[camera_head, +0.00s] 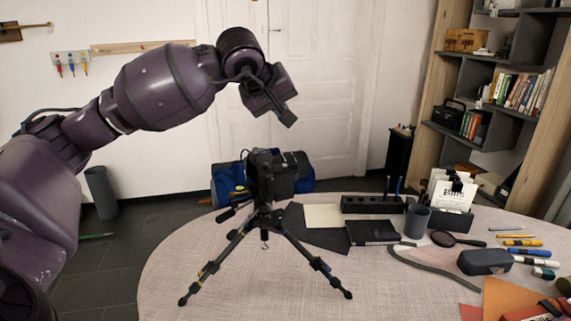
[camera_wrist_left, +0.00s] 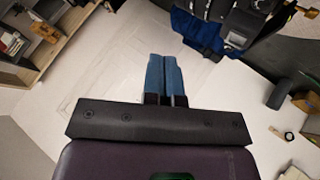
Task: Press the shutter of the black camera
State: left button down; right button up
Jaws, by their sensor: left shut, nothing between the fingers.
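The black camera (camera_head: 272,175) sits on top of a small black tripod (camera_head: 265,222), which stands with its legs spread on the round table. My left gripper (camera_head: 288,117) hangs above the camera and slightly to its right, apart from it, with clear air between. In the left wrist view the two blue fingers (camera_wrist_left: 165,77) are together, with nothing between them. A dark shape at the upper right of that view looks like the camera (camera_wrist_left: 242,25). The shutter button is too small to make out. My right gripper is not in view.
A blue bag (camera_head: 228,184) lies on the floor behind the camera. The round table (camera_head: 215,285) also bears a dark notebook (camera_head: 373,231), a pen cup (camera_head: 417,220), a grey case (camera_head: 485,262) and several pens at the right. The table front around the tripod is clear.

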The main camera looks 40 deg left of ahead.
pick_arm(q)
jog(key=b, duration=0.2)
send_over(285, 166)
jog(key=f, duration=0.5)
jog(key=a+f, duration=0.1)
jog(key=f, duration=0.1)
jog(key=shift+w+f, duration=0.1)
jog(key=shift+f, duration=0.65)
jog(key=shift+f+b, duration=0.15)
jog(key=shift+b, duration=0.15)
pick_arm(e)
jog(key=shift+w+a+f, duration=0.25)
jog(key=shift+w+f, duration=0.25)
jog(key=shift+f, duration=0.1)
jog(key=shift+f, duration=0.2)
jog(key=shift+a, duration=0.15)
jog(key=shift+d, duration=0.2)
pick_arm(q)
jog(key=shift+f, duration=0.1)
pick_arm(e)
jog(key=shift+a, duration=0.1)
